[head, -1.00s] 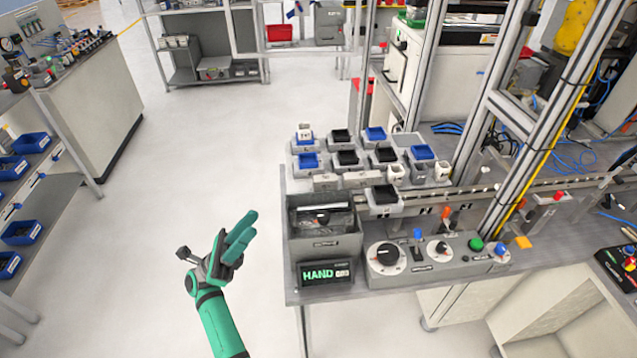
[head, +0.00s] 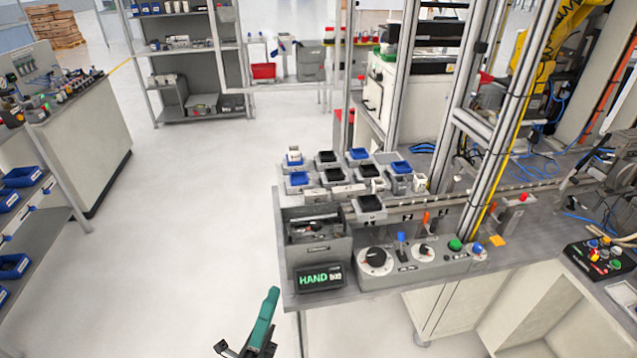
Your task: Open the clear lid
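I cannot make out a clear lid with certainty. A grey open-topped box (head: 318,258) stands at the front left corner of the workbench, with dark contents that are too small to tell. A grey control panel (head: 405,270) with knobs and buttons sits to its right. My gripper (head: 266,318), with teal finger surfaces, is at the bottom edge of the head view, in front of and left of the bench corner. It is seen edge-on and apart from the bench. Its finger gap is hidden, and nothing shows in it.
The workbench (head: 500,255) carries small blue and black bins (head: 360,153) behind the grey box. A HAND display (head: 319,277) faces the front. Metal posts (head: 480,120) rise behind the panel. A black button box (head: 605,258) is at the right. The floor (head: 190,200) left of the bench is clear.

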